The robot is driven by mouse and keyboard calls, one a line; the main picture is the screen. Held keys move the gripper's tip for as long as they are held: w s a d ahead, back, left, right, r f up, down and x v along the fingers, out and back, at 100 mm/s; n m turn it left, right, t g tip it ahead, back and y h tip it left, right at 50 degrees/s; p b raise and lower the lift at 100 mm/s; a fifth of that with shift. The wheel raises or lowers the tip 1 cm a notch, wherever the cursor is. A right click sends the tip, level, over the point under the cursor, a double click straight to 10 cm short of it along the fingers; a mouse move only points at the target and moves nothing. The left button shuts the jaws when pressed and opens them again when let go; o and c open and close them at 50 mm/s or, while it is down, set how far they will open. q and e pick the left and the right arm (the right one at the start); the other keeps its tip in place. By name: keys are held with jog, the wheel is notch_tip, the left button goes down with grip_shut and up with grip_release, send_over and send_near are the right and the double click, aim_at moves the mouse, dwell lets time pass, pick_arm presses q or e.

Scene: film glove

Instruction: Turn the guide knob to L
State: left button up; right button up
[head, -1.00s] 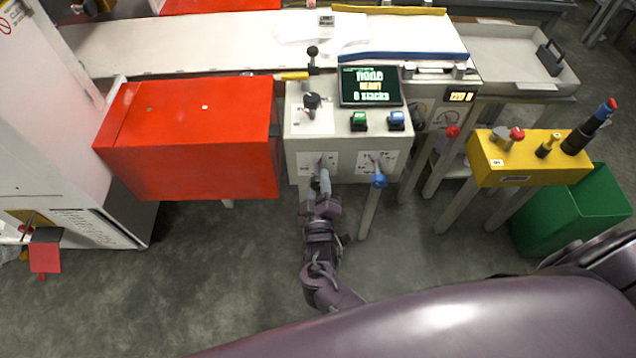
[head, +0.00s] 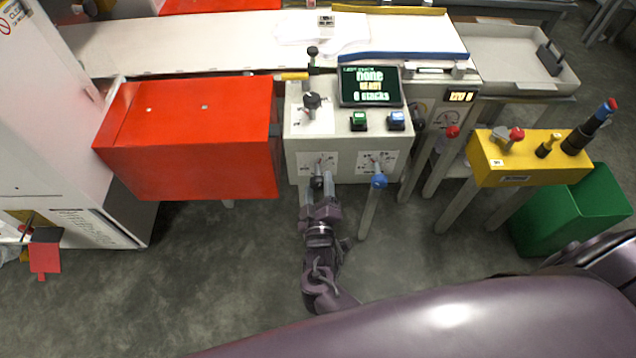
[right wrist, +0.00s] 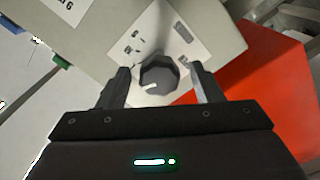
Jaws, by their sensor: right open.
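A dark faceted knob (right wrist: 160,75) with a white pointer mark sits on a white label plate in the right wrist view. It is on the left of the grey console's front face, where its plate (head: 317,160) shows in the head view; the knob is mostly hidden there. My right gripper (head: 317,184) is open in front of it. In the right wrist view its fingers (right wrist: 163,86) stand on either side of the knob, with gaps. I cannot read the plate's letters or tell which the pointer faces. My left gripper is not in view.
A blue-tipped lever (head: 379,181) stands on the front plate to the right. A screen (head: 370,86), green button (head: 358,120), blue button (head: 396,120) and another dark knob (head: 312,101) are on the console top. A red box (head: 190,150) stands close on the left.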

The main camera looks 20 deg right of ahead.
jog(key=v, duration=0.6)
jog(key=shift+s, duration=0.25)
jog(key=s+d+f+g+y+p, duration=0.1)
jog(key=s+f+g, duration=0.25)
jog(key=f, duration=0.35)
jog(key=s+d+f+m+g+y+p, duration=0.1)
jog(key=s+f+g+y, duration=0.1)
jog(key=s+f, duration=0.35)
jog(key=s+d+f+g+y+p, duration=0.1)
jog(key=s+d+f+g, duration=0.15)
jog(key=f, duration=0.65)
jog(key=s+d+f+m+g+p, duration=0.1)
jog(key=s+d+f+g, duration=0.2)
jog(key=s, duration=0.8)
jog(key=s+d+f+m+g+y+p, duration=0.1)
jog(key=s+f+g, duration=0.4)
jog(key=s, duration=0.6)
jog(key=shift+d+f+m, duration=0.65)
jog(key=shift+d+m, duration=0.15)
jog(key=shift+d, duration=0.1)
jog(key=shift+w, duration=0.1)
